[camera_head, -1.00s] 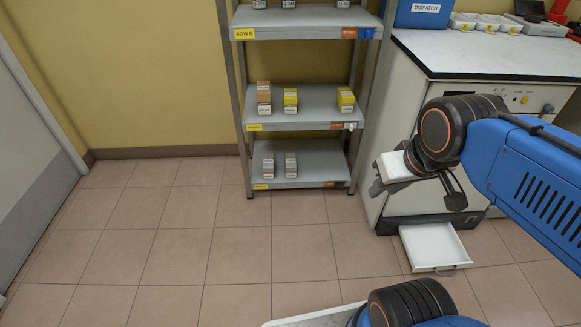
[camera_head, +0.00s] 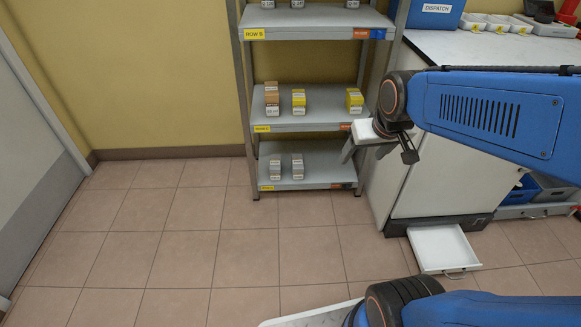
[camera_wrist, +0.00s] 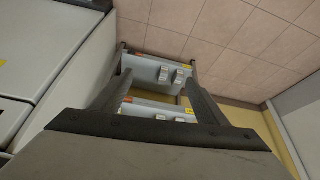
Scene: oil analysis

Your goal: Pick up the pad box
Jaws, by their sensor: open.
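Small boxes stand on a grey shelf rack; their labels are too small to read, so I cannot tell which is the pad box. The middle shelf holds a brown box (camera_head: 272,97), a yellow box (camera_head: 299,101) and another yellow box (camera_head: 354,100). The bottom shelf holds two grey-and-white boxes, a left one (camera_head: 275,169) and a right one (camera_head: 297,167). My gripper (camera_head: 378,153) is open and empty, in front of the rack's right side. In the wrist view its two fingers (camera_wrist: 158,78) spread apart, with the shelves and small boxes beyond them.
The rack's middle shelf (camera_head: 320,122) has free room between the yellow boxes. A white cabinet (camera_head: 430,195) stands right of the rack, with an open white drawer (camera_head: 440,247) low down. A blue dispatch bin (camera_head: 430,12) sits on the counter. The tiled floor (camera_head: 180,235) is clear.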

